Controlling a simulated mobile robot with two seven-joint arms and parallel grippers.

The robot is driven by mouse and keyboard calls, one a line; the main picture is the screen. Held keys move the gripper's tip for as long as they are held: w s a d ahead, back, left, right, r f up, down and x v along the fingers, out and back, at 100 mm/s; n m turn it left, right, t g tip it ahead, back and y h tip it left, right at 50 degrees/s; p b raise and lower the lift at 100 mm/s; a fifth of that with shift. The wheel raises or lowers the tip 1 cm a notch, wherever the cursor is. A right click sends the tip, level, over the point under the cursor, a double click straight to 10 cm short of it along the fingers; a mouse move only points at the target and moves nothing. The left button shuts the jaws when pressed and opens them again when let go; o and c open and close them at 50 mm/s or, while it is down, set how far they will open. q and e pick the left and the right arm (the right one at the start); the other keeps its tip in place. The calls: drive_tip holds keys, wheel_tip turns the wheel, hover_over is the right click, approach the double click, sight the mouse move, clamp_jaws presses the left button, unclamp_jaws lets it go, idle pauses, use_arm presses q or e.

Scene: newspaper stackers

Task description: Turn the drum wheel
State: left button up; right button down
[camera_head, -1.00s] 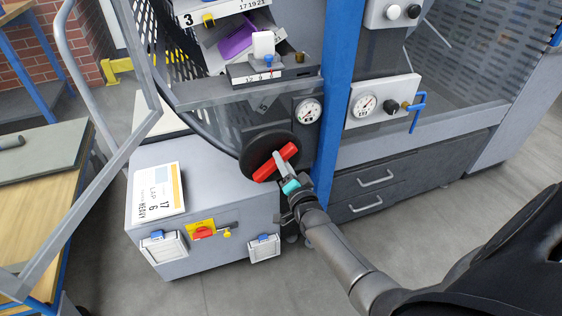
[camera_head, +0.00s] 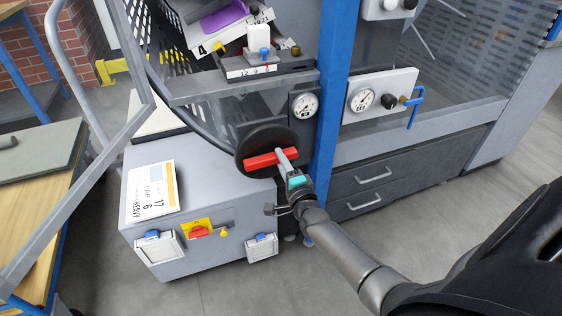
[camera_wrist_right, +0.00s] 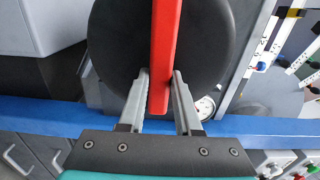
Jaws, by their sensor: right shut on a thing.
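The drum wheel (camera_head: 262,138) is a black disc with a red bar handle (camera_head: 262,160) across its face, now lying nearly level in the head view. My right gripper (camera_head: 284,162) is shut on the right end of the red bar. In the right wrist view the two grey fingers (camera_wrist_right: 160,95) stand on either side of the bar's end (camera_wrist_right: 166,50), with the black disc (camera_wrist_right: 205,45) behind. My left gripper is not in view.
A blue post (camera_head: 335,100) stands just right of the wheel. A grey cabinet (camera_head: 230,215) with a red switch (camera_head: 200,231) is below left. A gauge (camera_head: 305,104) sits beside the wheel. A rail (camera_head: 70,200) and wooden table (camera_head: 40,210) are at left. Open floor lies in front.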

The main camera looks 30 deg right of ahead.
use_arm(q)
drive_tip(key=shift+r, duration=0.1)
use_arm(e)
drive_tip(key=shift+f, duration=0.1)
drive_tip(key=c, duration=0.6)
unclamp_jaws()
drive_tip(key=shift+s, duration=0.15)
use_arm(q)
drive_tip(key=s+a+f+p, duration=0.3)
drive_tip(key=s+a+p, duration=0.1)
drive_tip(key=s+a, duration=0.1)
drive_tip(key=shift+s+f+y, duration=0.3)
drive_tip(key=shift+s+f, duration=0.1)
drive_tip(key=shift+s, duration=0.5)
use_arm(e)
drive_tip(key=v, duration=1.5)
